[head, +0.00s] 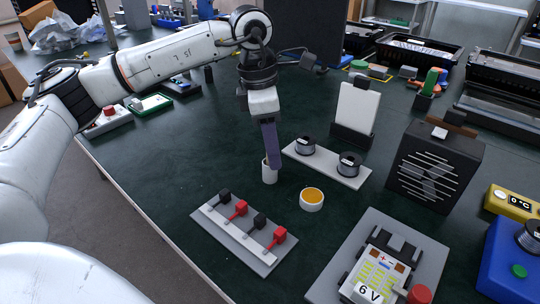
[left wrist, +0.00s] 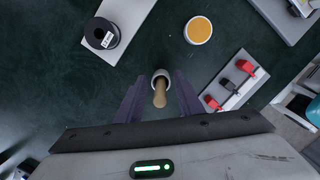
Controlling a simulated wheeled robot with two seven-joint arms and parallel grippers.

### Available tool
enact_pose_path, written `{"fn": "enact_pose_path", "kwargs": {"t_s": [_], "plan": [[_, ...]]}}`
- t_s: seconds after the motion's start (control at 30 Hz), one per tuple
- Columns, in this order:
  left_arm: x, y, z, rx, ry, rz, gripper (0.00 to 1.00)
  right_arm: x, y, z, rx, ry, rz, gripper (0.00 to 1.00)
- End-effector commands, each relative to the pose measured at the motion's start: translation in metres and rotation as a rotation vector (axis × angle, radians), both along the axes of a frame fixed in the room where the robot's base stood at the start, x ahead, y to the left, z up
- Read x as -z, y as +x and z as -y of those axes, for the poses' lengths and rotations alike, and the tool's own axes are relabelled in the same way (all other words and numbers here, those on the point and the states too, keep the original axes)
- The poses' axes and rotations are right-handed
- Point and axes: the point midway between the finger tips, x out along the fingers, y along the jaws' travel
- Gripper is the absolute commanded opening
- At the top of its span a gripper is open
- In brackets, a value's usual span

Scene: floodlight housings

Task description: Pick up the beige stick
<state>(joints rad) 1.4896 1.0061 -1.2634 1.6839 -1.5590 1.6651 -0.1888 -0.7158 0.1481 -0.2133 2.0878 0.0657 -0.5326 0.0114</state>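The beige stick (left wrist: 160,96) stands in a small white cup (left wrist: 161,75), seen from above in the left wrist view. In the head view the cup (head: 269,174) is near the middle of the table and the stick is hidden by my gripper. My left gripper (head: 271,146) points down just above the cup. In the left wrist view its two purple fingers stand apart, one on each side of the stick, with visible gaps. My right gripper is not in view.
A white bowl with orange contents (head: 312,199) stands right of the cup. A grey plate with red and black levers (head: 236,243) is in front. A white strip with two dark spools (head: 327,165) lies behind. A black heater-like box (head: 433,165) stands at right.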

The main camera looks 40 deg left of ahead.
Motion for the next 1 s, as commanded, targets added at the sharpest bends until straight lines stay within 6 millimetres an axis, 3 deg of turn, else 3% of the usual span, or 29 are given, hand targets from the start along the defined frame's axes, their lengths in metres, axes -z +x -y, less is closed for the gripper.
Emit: {"fn": "enact_pose_path", "kwargs": {"t_s": [0.17, 0.4, 0.77, 1.0], "plan": [[0.000, 0.000, 0.000, 0.000, 0.000, 0.000, 0.34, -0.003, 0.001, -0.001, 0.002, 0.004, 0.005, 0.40], [0.000, 0.000, 0.000, 0.000, 0.000, 0.000, 0.00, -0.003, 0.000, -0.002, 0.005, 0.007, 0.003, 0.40], [-0.007, 0.000, 0.000, 0.000, -0.001, 0.001, 0.00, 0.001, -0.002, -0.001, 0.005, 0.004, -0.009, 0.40], [-0.052, 0.001, 0.001, 0.001, -0.001, 0.004, 0.00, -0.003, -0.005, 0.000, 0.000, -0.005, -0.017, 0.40]]}}
